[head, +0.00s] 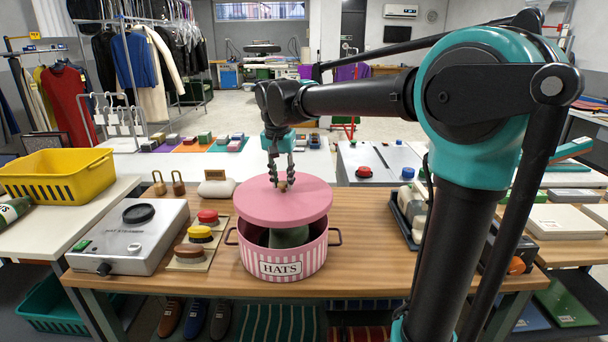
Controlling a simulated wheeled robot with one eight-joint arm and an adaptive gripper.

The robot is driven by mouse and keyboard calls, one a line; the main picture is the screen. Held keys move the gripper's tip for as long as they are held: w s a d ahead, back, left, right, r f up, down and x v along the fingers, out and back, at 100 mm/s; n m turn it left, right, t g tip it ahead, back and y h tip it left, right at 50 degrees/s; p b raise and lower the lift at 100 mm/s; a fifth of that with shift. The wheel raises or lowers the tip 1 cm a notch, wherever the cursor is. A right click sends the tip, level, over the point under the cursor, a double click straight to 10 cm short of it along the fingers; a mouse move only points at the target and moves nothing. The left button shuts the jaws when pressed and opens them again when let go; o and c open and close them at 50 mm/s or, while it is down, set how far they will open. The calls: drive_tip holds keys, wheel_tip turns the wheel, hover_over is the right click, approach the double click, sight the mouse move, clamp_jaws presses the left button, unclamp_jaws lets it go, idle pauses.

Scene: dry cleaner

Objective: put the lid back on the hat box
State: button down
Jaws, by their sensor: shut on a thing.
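The hat box (260,261) is a round pink-and-white striped box with a "HATS" label and side handles, standing on the wooden table. A green-grey rounded thing (289,237) shows inside it. The pink round lid (262,203) is above the box, tilted and set toward the back, with a dark gap between it and the front of the rim. I cannot tell whether its back part touches the rim. My gripper (282,184) points down over the lid, shut on the small knob at its middle. The fingers partly hide the knob.
A silver device (133,236) and a board with red, yellow and brown buttons (201,242) stand left of the box. A dark tray (409,215) lies to the right. Two brass padlocks (168,184) stand behind. The wood in front of the box is narrow but clear.

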sight(281, 194)
drive_tip(key=shift+s+a+f, duration=0.15)
drive_tip(key=shift+s+a, duration=0.1)
drive_tip(key=shift+s, duration=0.1)
drive_tip(key=shift+f, duration=3.05)
drive_tip(key=shift+f, duration=0.15)
drive_tip(key=c, duration=1.1)
unclamp_jaws()
drive_tip(key=o, duration=0.5)
